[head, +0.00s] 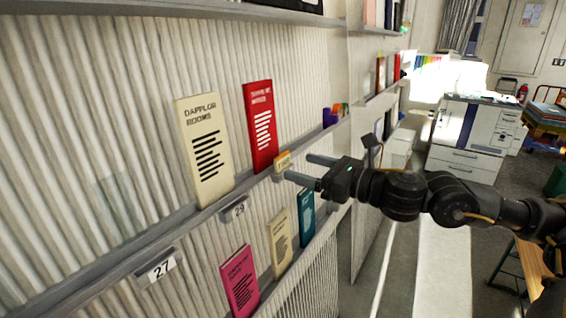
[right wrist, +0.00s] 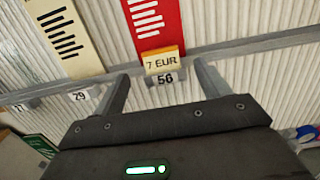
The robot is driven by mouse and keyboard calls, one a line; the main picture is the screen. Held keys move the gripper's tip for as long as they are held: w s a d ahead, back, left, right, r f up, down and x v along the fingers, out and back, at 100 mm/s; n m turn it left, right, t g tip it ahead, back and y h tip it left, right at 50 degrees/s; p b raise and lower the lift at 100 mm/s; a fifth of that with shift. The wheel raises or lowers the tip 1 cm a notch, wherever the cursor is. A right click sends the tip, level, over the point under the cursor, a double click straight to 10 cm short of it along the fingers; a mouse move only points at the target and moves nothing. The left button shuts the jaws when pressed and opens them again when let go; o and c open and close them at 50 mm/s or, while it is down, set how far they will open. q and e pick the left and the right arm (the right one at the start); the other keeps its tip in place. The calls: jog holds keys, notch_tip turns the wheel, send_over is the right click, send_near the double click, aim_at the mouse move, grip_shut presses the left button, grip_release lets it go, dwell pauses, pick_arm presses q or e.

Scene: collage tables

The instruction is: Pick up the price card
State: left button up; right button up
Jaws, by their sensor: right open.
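The price card is a small yellow-orange card marked "7 EUR" in the right wrist view (right wrist: 162,62). It stands on the shelf ledge in front of the red booklet, just above the label 56. In the head view the price card (head: 282,160) shows beside the fingertips. My right gripper (head: 299,167) reaches in from the right, open and empty. In the right wrist view the fingers of my right gripper (right wrist: 160,75) lie on either side of the card, with gaps to it. I cannot tell whether the tips are level with the card in depth. My left gripper is not in view.
A cream booklet (head: 205,150) and a red booklet (head: 261,126) lean on the ribbed wall behind the ledge. A lower ledge holds pink (head: 240,283), cream and teal (head: 307,217) booklets. A white-and-blue printer (head: 470,135) stands at the right, with floor free before it.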

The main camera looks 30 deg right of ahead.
aim_at(284, 159)
jog(key=p+x, duration=0.1)
jog(key=x, duration=0.2)
jog(key=p+x, duration=0.1)
jog(key=shift+w+a+r+p, duration=0.1)
jog(key=shift+w+r+p, duration=0.25)
jog(key=shift+w+r, duration=0.05)
jog(key=shift+w+a+f, duration=0.1)
jog(key=shift+w, duration=0.05)
jog(key=shift+c, duration=0.5)
jog(key=c, duration=0.9)
